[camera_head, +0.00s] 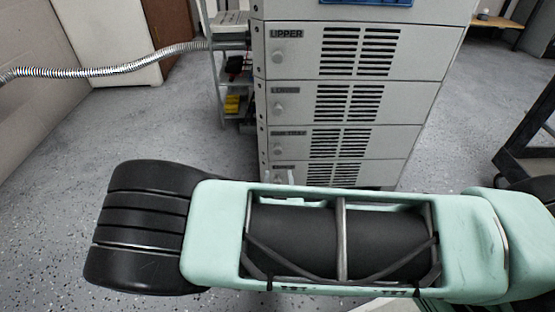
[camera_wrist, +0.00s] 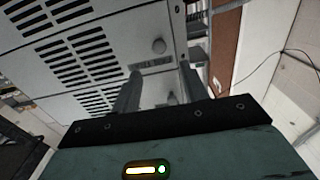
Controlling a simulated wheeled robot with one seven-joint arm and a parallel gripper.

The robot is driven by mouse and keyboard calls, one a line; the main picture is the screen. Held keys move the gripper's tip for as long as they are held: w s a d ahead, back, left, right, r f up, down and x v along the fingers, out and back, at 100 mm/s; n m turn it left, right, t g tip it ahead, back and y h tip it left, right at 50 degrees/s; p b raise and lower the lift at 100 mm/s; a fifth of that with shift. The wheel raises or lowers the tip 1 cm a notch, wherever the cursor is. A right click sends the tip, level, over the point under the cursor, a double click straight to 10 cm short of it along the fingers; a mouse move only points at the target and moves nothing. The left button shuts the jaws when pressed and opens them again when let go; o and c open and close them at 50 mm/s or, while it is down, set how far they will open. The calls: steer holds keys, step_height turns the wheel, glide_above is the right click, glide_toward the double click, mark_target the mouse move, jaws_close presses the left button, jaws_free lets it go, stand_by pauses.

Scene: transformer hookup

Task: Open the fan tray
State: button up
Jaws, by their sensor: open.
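The grey cabinet (camera_head: 355,60) stands ahead with stacked slotted panels, each with a round knob at its left. The top labels read "UPPER" and "LOWER". The third panel (camera_head: 340,142) has a small blurred label that looks like "FAN TRAY", and its knob (camera_head: 280,150) shows. This panel looks closed. The lowest panel is partly hidden behind my arm. In the wrist view, the cabinet appears upside down; my gripper (camera_wrist: 160,70) is open, its two fingers apart before the cabinet face. A knob (camera_wrist: 159,46) and an unreadable label (camera_wrist: 152,63) show near the fingertips.
A shelf rack (camera_head: 230,80) stands close at the cabinet's left. A dark frame (camera_head: 530,150) stands at the right. Speckled floor (camera_head: 170,120) is clear to the left.

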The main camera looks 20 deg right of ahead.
mark_target(278, 152)
steer(key=b+x, duration=0.3)
steer(key=x, duration=0.7)
steer(key=shift+b, duration=0.3)
steer(key=shift+s, duration=0.1)
jaws_close()
